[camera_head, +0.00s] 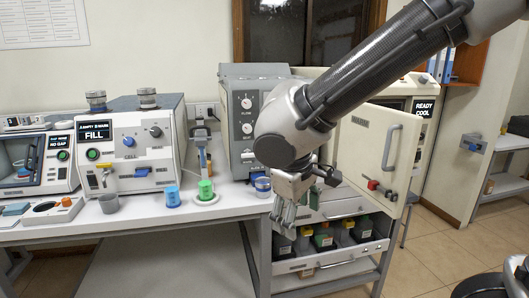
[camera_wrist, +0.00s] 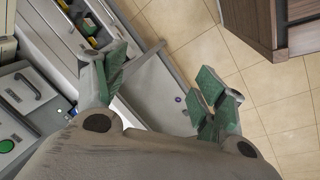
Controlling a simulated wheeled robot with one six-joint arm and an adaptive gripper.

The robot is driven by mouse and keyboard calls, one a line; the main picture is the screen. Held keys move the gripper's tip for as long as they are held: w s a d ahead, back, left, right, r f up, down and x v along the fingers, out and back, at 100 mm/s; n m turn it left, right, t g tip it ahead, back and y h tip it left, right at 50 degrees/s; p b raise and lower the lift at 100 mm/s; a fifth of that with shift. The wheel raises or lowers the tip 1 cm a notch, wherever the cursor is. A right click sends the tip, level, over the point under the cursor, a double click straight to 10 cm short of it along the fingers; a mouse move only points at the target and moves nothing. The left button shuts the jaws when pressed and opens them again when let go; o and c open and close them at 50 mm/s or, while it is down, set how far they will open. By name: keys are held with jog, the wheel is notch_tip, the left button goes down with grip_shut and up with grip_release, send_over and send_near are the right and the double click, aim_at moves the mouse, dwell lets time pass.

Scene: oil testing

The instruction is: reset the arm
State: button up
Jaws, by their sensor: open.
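My gripper (camera_head: 284,212) hangs below my arm in the head view, in front of the bench's front edge. Its fingers point down. In the wrist view my gripper (camera_wrist: 160,88) shows its green-padded fingers spread apart with nothing between them. Beyond the fingers are a grey panel and tan floor tiles. My arm reaches in from the upper right of the head view and hides part of the machine behind it.
An open cabinet door (camera_head: 369,150) stands close right of my gripper. Below it, an open drawer (camera_head: 335,260) holds several bottles. A blue cup (camera_head: 173,197), a green cup (camera_head: 206,190) and a grey cup (camera_head: 109,204) stand on the bench. Tiled floor (camera_head: 440,250) is clear at right.

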jog(key=s+d+r+m, duration=0.2)
jog(key=d+m, duration=0.1)
jog(key=d, duration=0.6)
jog(key=s+d+r+m+t+y, duration=0.1)
jog(key=s+d+r+m, duration=0.1)
jog(key=d, duration=0.8)
jog(key=s+d+r+m, duration=0.3)
jog(key=s+d+m, duration=0.1)
jog(key=d, duration=0.6)
jog(key=shift+s+d+m+t, duration=0.25)
jog(key=shift+m+t, duration=0.05)
jog(key=shift+m, duration=0.2)
